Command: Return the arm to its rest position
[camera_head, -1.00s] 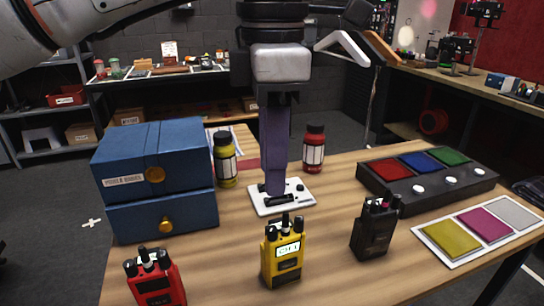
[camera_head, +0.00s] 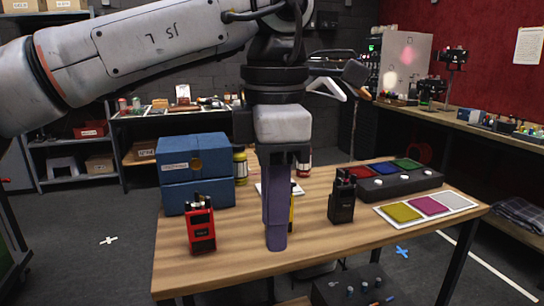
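My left arm (camera_head: 160,50) reaches in from the left across the top of the head view. Its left gripper (camera_head: 276,245) points down in front of the table's middle, its purple fingers together with nothing seen between them. It covers most of the yellow radio (camera_head: 291,215) and part of the white plate (camera_head: 264,188). The black console (camera_head: 400,187) with red, blue and green pads and white buttons lies at the table's back right, apart from the gripper. My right gripper is not in view.
On the wooden table (camera_head: 330,240) stand a blue two-drawer box (camera_head: 198,195), a red radio (camera_head: 201,228), a black radio (camera_head: 342,198), a yellow bottle (camera_head: 240,168) and a partly hidden red bottle (camera_head: 304,164). A colour-swatch card (camera_head: 401,211) lies at right.

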